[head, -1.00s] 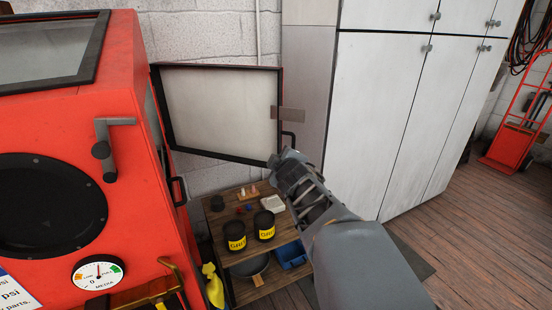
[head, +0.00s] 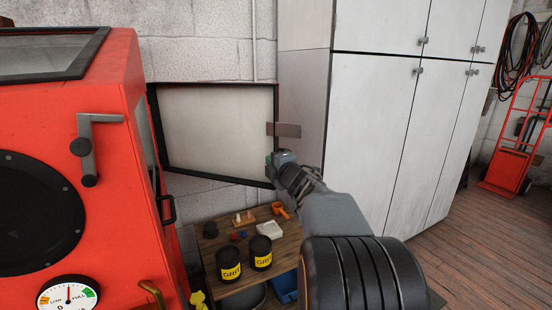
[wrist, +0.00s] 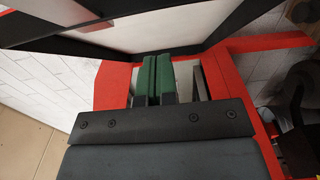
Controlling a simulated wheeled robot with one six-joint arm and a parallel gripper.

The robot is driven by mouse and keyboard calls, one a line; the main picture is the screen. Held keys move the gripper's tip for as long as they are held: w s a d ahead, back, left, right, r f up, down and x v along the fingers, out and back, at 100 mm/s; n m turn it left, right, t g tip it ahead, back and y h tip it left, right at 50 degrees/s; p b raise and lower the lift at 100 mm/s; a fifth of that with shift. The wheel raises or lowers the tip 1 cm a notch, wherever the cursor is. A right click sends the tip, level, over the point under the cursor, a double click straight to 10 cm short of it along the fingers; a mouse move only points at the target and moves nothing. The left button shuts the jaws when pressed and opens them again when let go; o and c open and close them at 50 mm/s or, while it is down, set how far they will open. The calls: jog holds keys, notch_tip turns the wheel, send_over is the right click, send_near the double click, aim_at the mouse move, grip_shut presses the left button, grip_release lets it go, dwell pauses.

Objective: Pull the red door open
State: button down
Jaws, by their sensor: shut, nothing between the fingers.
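The red door (head: 215,125) of the red blast cabinet (head: 110,210) stands swung out from the cabinet's side in the head view. Its pale inner panel in a black frame faces me. A flat latch plate (head: 286,130) sticks out from its free edge. My gripper (head: 274,160) is at the lower part of that free edge, and the door's outer handle is hidden there. In the wrist view my green-padded fingers (wrist: 153,78) are shut together with nothing between them, close to red framework (wrist: 225,75). I cannot tell whether they touch it.
A small wooden shelf (head: 285,243) with black grit cans (head: 229,263) stands below the door. A tall white cupboard (head: 385,110) stands to the right, close to the door's free edge. A red hand truck (head: 512,150) is at far right, with clear wooden floor before it.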

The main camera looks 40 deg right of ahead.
jog(key=shift+w+d, duration=1.5)
jog(key=shift+d, duration=0.15)
jog(key=shift+p, duration=0.35)
